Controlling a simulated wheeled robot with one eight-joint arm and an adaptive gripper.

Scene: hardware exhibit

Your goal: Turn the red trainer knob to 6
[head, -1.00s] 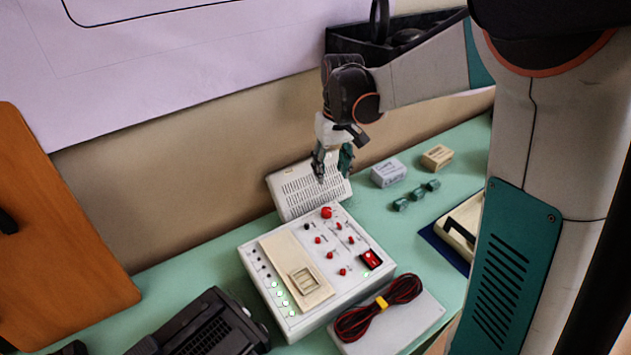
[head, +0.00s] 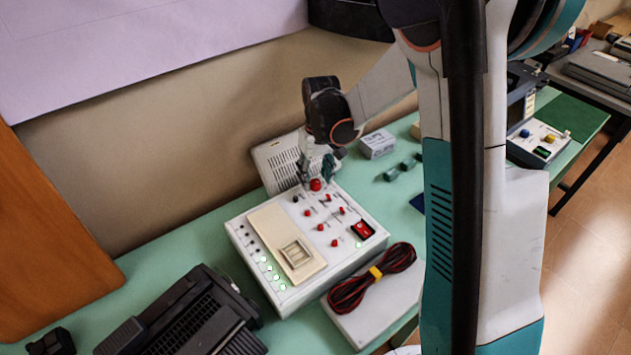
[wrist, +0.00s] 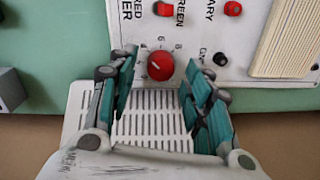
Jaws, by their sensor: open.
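The red trainer knob (head: 316,184) is at the back edge of the white trainer panel (head: 240,228). In the wrist view the round red knob (wrist: 160,66) sits near the top middle, with small printed numbers around it and a short pale mark on its face. The exact number at the mark is too small to tell. My gripper (head: 316,175) is right above the knob in the head view. In the wrist view my gripper (wrist: 161,77) is open, with one teal finger on each side of the knob and visible gaps between. Nothing is held.
A slotted white panel (head: 277,160) stands tilted behind the trainer. Smaller red knobs (head: 308,212) and a red switch (head: 362,230) share the panel. A coiled red-black cable (head: 350,292) lies to the right front, a black device (head: 195,320) to the left front.

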